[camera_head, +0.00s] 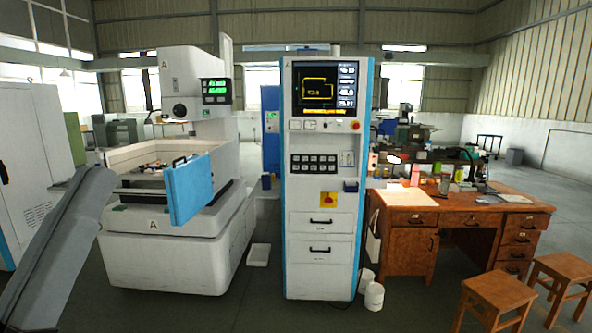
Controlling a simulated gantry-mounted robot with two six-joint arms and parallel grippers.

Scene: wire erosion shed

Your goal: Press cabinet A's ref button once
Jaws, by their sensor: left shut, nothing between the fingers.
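Cabinet A (321,270), a tall white control cabinet with blue side edges, stands upright in the middle. Its screen (327,89) is lit, with a yellow outline drawing and readouts. Below the screen is a panel of several dark buttons (314,164) in two rows. Their labels are too small to read, so I cannot tell which one is ref. My left arm rises from the lower left, and my left gripper (101,177) is at its upper end, small and hard to make out, shut and empty. It is well left of the cabinet, apart from it. My right gripper is out of view.
A white machine (165,262) marked A, with an open blue door (190,190), stands between my left arm and the cabinet. A cluttered wooden desk (410,203) and stools (497,291) stand at right. Floor before the cabinet is clear.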

